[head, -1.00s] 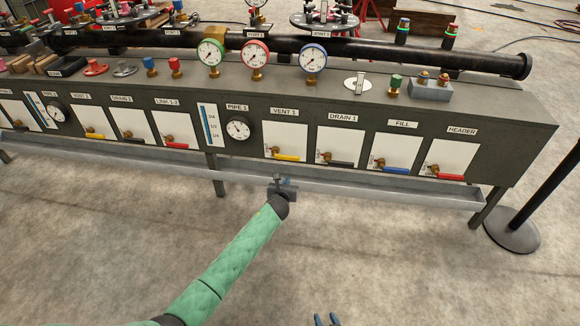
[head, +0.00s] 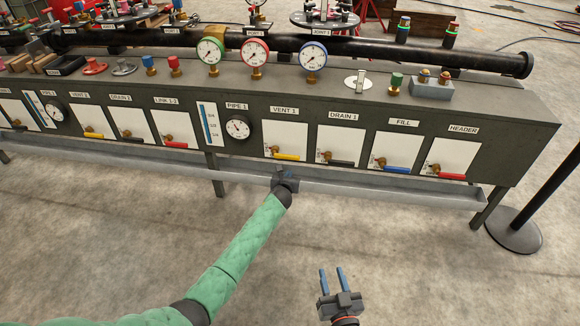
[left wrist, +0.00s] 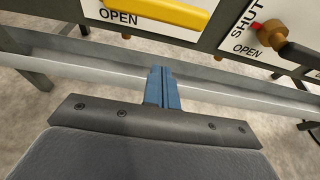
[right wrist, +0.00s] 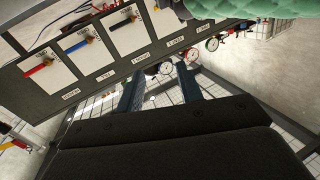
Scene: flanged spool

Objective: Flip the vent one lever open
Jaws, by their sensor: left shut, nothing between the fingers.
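The Vent 1 lever (head: 287,157) is a yellow handle on a brass valve, on a white card under the "VENT 1" label (head: 284,110). It lies nearly level, pointing right. In the left wrist view the yellow lever (left wrist: 170,12) crosses the top, beside the word "OPEN". My left gripper (head: 284,176) is just below that card, in front of the trough, apart from the lever. Its blue fingers (left wrist: 162,88) are shut and empty. My right gripper (head: 332,270) is open and empty, low in front of the bench. Its fingers (right wrist: 159,92) stand apart in the right wrist view.
The Drain 1 lever (head: 339,161), blue Fill lever (head: 392,167) and red Header lever (head: 448,176) are to the right. The Pipe 1 gauge (head: 238,128) is to the left. A metal trough (head: 380,188) runs along the front. A post base (head: 513,231) stands at right.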

